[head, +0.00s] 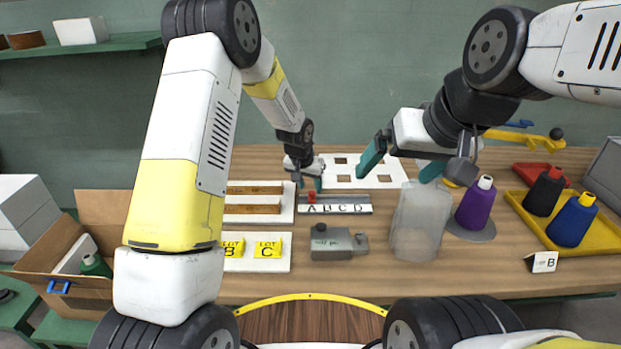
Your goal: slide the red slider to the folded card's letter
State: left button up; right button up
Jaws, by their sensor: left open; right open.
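The red slider (311,197) sits near the left end of a lettered rail (345,208) marked A, B, C, D, close to the A. The white folded card (542,262) stands at the right front of the table and shows the letter B. My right gripper (401,167) is open and empty, raised behind the clear container, right of the rail.
A grey metal block (338,243) stands in front of the rail. A clear container (418,223) and a purple bottle (474,204) stand to the right. A yellow tray (585,241) holds dark and blue bottles. Yellow lot cards (268,249) lie left on a white board.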

aim_at(312, 192)
pick_arm(q)
jog(key=shift+x, duration=1.5)
grip_shut()
